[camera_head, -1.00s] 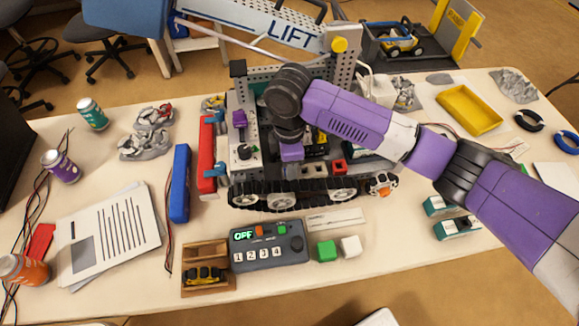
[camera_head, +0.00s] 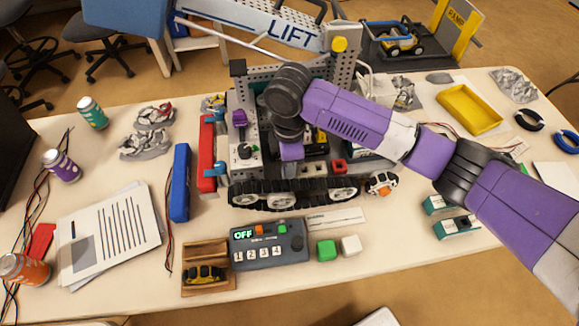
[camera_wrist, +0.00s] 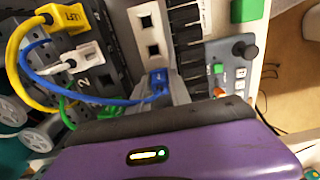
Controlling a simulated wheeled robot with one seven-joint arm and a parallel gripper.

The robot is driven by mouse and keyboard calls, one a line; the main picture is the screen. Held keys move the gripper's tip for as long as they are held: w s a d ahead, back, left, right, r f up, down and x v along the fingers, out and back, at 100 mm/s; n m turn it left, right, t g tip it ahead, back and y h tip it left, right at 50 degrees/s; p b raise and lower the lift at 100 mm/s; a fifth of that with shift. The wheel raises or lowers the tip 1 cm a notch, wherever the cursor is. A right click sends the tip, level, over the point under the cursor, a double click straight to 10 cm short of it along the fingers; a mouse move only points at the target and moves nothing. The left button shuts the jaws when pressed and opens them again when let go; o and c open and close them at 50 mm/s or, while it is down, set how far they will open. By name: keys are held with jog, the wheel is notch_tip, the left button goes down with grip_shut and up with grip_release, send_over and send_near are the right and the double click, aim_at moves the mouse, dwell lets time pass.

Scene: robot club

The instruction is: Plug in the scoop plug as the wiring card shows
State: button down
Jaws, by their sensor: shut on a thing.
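My gripper (camera_wrist: 172,88) is shut on a blue plug (camera_wrist: 158,80) with a blue cable, low over the robot model. In the wrist view a light plate (camera_wrist: 142,18) with dark square sockets lies just beyond the blue plug; I cannot tell whether the plug touches it. A yellow plug (camera_wrist: 62,17), a white plug (camera_wrist: 88,57) and a green-cabled plug (camera_wrist: 68,112) sit on the dark panel to the left. In the head view my gripper (camera_head: 291,158) hides the plug. A pale card (camera_head: 334,219) lies in front of the model, its print too small to read.
A grey control box (camera_head: 268,262) reading OFF stands in front of the tracked model (camera_head: 290,193). A wooden tray (camera_head: 205,290), a green cube (camera_head: 326,250) and a white cube (camera_head: 350,246) are nearby. A blue bar (camera_head: 180,183) and printed sheets (camera_head: 108,232) lie left.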

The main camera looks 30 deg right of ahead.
jog(key=shift+r, duration=0.2)
jog(key=shift+r+p, duration=1.85)
jog(key=shift+p, duration=0.05)
jog(key=c, duration=1.9)
grip_release()
grip_shut()
jog(key=w+d+r+p, duration=0.4)
jog(key=w, duration=0.3)
jog(key=shift+s+d+f+b, duration=0.1)
jog(key=shift+s+f+b, duration=0.05)
jog(key=shift+f+b, duration=0.8)
jog(key=shift+s+d+f+b, duration=0.1)
jog(key=shift+f+b, duration=0.8)
jog(key=shift+a+r, duration=0.1)
jog(key=shift+r, duration=0.05)
